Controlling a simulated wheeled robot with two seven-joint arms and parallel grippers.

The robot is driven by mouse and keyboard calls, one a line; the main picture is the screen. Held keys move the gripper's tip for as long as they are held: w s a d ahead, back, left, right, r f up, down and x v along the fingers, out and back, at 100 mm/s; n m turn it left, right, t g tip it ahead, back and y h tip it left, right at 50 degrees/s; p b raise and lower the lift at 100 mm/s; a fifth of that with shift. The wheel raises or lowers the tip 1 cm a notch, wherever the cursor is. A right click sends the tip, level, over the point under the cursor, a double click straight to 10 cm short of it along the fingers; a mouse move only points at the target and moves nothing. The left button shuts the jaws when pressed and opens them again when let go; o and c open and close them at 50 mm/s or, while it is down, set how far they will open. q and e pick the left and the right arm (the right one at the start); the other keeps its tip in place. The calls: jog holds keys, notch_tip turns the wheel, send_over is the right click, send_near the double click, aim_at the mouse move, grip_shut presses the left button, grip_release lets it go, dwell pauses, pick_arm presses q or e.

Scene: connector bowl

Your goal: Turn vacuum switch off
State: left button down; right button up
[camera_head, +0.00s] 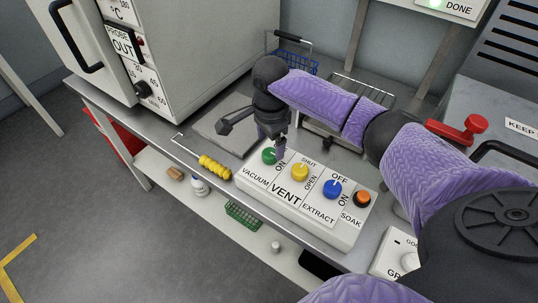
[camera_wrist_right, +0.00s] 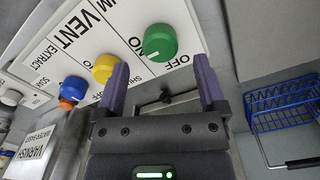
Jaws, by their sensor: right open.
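The control panel (camera_head: 255,190) is a white sloped box on the bench. The green vacuum knob (camera_head: 269,156) is at its left end, with a vacuum label below it and "ON" beside it. My right gripper (camera_head: 280,149) is just above and beside the green knob. In the right wrist view, the green knob (camera_wrist_right: 160,40) lies ahead of the two purple fingers of my right gripper (camera_wrist_right: 161,72), which are apart and empty. A small white mark shows on the knob. Contact with the knob cannot be told. My left gripper is not in view.
The yellow vent knob (camera_head: 300,172), blue extract knob (camera_head: 332,189) and orange soak button (camera_head: 362,198) sit close by on the panel. A yellow-handled tool (camera_head: 215,168) lies left of the panel. A blue wire basket (camera_wrist_right: 283,104) stands behind. A red-handled valve (camera_head: 465,129) is at right.

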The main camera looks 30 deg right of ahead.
aim_at(270, 152)
notch_tip(270, 152, down, 4)
jog(key=shift+f+b, duration=0.1)
jog(key=shift+b, duration=0.5)
